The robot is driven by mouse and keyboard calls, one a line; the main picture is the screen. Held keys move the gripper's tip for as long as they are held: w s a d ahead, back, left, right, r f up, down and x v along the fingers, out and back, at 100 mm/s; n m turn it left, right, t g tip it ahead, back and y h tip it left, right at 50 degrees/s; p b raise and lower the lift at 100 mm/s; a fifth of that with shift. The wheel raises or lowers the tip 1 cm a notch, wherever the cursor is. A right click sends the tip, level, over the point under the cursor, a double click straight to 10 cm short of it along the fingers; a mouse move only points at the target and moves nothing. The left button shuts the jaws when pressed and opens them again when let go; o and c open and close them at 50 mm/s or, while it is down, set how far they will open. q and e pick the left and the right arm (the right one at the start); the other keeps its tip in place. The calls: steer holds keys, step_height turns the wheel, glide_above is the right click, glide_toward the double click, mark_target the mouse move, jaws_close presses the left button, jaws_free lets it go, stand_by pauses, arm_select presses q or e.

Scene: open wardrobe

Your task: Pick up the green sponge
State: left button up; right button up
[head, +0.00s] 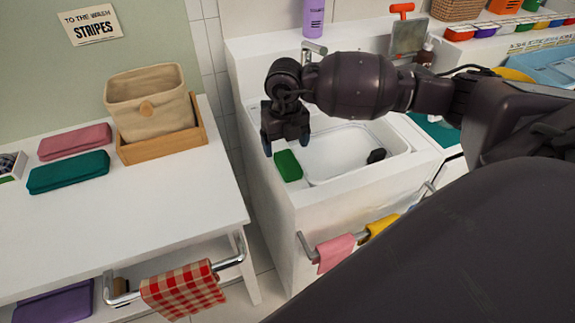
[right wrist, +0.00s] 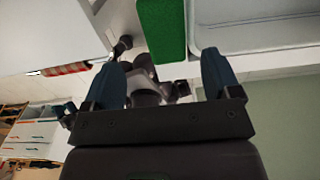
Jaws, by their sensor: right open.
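The green sponge (head: 287,165) lies on the white counter at the left rim of the sink (head: 340,152). My right gripper (head: 286,143) is open and empty, pointing down just above and behind the sponge in the head view. In the right wrist view the sponge (right wrist: 162,27) shows at the top, beyond the two blue fingertips of the gripper (right wrist: 163,62). The sponge's edge runs beside the basin there. The fingers look apart from the sponge.
A dark object (head: 376,156) lies in the sink. A faucet (head: 314,47) and a purple bottle (head: 313,18) stand behind. Pink (head: 335,252) and yellow cloths hang on the front rail. A white table (head: 150,215) with a beige basket (head: 148,103) stands left, across a gap.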

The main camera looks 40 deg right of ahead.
mark_target(288, 161)
steer(key=shift+d+f, duration=0.15)
steer(key=shift+f, duration=1.55)
steer(key=shift+d+f, duration=0.15)
steer(key=shift+f, duration=1.5)
steer(key=shift+s, duration=0.1)
steer(key=shift+c, duration=0.5)
steer(key=c, duration=0.9)
steer(key=shift+r, duration=0.15)
